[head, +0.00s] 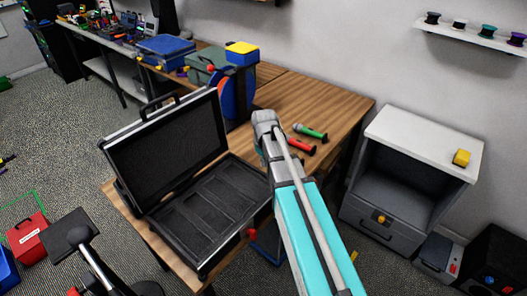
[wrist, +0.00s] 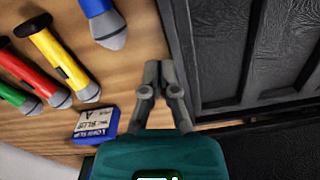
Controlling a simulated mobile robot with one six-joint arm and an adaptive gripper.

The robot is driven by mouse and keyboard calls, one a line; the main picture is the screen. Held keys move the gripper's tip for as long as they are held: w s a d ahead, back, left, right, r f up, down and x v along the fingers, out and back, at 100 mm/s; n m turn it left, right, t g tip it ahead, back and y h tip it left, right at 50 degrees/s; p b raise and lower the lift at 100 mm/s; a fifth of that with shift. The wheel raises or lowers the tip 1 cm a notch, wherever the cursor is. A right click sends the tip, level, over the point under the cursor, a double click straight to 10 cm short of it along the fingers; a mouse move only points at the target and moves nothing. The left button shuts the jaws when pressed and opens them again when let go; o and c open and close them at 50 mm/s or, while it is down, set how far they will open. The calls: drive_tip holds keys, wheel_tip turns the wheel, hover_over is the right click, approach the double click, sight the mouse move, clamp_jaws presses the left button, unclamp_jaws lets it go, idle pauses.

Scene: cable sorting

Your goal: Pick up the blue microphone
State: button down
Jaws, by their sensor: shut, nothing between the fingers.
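The blue microphone (wrist: 103,20) lies on the wooden table at the top of the wrist view, cut off by the frame edge, its grey head toward my gripper. My gripper (wrist: 159,72) is shut and empty, to the right of and below the microphone's head in that view, apart from it. Yellow (wrist: 62,62), red (wrist: 32,72) and green (wrist: 18,98) microphones lie further left. In the head view the green (head: 310,132) and red (head: 301,147) microphones show right of my arm; my arm hides the gripper, and I cannot make out the blue microphone there.
An open black case (head: 205,226) stands on the table (head: 345,100), left of my arm; its edge also lies right of my gripper in the wrist view (wrist: 185,60). A small blue labelled box (wrist: 96,124) lies left of the gripper. A grey cabinet (head: 425,140) stands at right.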

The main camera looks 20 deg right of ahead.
drive_tip(key=s+a+m, duration=0.2)
drive_tip(key=s+m, duration=0.2)
drive_tip(key=s, duration=1)
drive_tip(key=shift+s+a+m, duration=0.2)
drive_tip(key=shift+s+m, duration=0.05)
drive_tip(key=shift+m, duration=0.05)
drive_tip(key=c, duration=1.3)
unclamp_jaws()
drive_tip(key=shift+c, duration=0.2)
